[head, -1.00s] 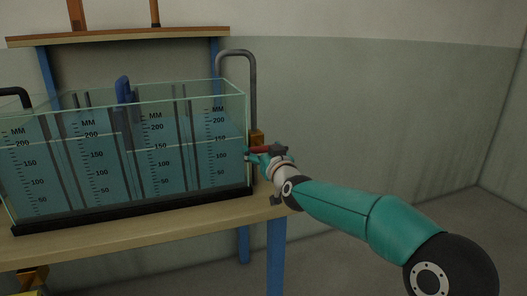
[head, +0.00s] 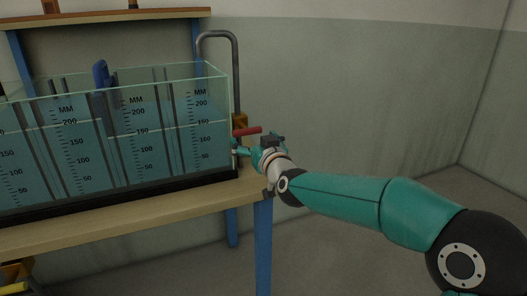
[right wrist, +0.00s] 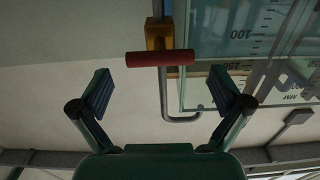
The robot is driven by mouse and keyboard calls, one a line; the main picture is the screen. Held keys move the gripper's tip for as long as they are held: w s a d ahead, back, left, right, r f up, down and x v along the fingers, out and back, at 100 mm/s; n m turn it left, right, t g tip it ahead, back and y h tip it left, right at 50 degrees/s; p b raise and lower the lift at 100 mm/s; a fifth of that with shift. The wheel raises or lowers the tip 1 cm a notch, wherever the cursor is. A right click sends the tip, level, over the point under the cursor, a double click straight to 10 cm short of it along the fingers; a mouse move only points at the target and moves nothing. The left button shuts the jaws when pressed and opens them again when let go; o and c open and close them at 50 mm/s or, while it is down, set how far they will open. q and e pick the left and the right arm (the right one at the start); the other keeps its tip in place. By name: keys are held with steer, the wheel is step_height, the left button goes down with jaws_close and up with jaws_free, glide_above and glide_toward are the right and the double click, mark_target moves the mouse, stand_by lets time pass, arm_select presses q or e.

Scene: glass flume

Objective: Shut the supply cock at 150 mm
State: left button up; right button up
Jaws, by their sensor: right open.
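The supply cock has a brass body (head: 239,121) and a red lever (head: 247,131), on the grey pipe at the tank's right end. In the right wrist view the red lever (right wrist: 160,58) lies crosswise in front of the brass body (right wrist: 158,34). My right gripper (head: 244,151) is open, just below the lever in the head view. In the wrist view its fingers (right wrist: 160,92) are spread either side, with the lever beyond the tips and nothing between them. The glass tank (head: 110,84) holds blue water; a pale line crosses near the 150 marks, but I cannot read the exact level. My left gripper is out of view.
The tank stands on a wooden table (head: 130,215) with blue legs, close to my right gripper. The grey pipe (head: 236,75) arches up over the tank's end. A blue object (head: 101,74) hangs on the tank's rim. The floor to the right is clear.

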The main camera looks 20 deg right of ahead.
steer(key=s, duration=0.7)
steer(key=shift+d+f, duration=0.1)
steer(key=shift+d, duration=0.1)
